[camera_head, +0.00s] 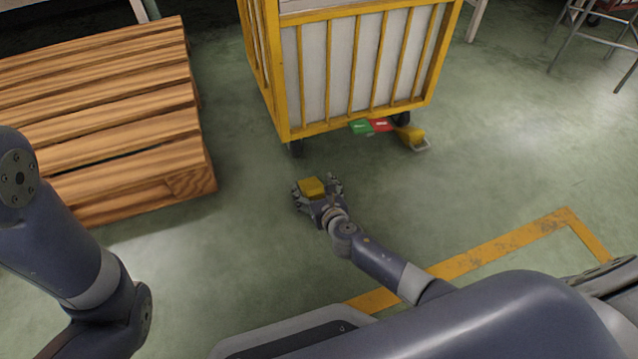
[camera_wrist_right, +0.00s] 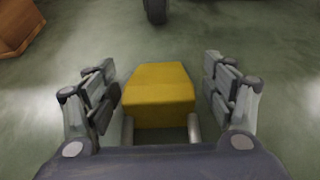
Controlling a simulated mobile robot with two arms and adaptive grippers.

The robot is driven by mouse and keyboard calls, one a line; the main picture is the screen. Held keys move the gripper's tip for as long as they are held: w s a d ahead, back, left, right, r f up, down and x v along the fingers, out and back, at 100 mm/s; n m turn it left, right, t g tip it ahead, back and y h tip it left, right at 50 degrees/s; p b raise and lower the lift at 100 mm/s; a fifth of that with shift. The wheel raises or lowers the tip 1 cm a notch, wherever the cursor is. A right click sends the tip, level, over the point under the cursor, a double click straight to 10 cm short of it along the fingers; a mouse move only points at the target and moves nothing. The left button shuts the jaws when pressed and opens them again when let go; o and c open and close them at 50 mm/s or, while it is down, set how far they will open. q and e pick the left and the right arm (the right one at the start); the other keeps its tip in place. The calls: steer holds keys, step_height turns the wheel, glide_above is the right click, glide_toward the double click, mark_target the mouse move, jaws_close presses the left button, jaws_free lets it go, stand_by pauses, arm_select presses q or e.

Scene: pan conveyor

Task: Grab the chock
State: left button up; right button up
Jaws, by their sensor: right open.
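A yellow chock (camera_head: 312,187) sits by the floor in front of the cart. It also shows in the right wrist view (camera_wrist_right: 158,95), between the two fingers with a gap on each side. Metal bars, seemingly its handle, show at its near end. My right gripper (camera_head: 317,188) is open around it, and its fingers also flank it in the wrist view (camera_wrist_right: 159,98). A second yellow chock (camera_head: 412,136) with a pale handle lies by the cart's right front wheel. My left arm shows at the left, but its gripper is out of view.
A yellow-framed cart (camera_head: 362,111) on dark wheels stands just beyond the right gripper. Green (camera_head: 360,126) and red (camera_head: 381,125) pedals are under its front edge. A stack of wooden pallets (camera_head: 120,150) stands at the left. Green floor with a yellow line (camera_head: 495,247) is clear at right.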

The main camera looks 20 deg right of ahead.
steer(key=shift+w, duration=0.1)
steer(key=c, duration=1.4)
steer(key=shift+a+r, duration=0.1)
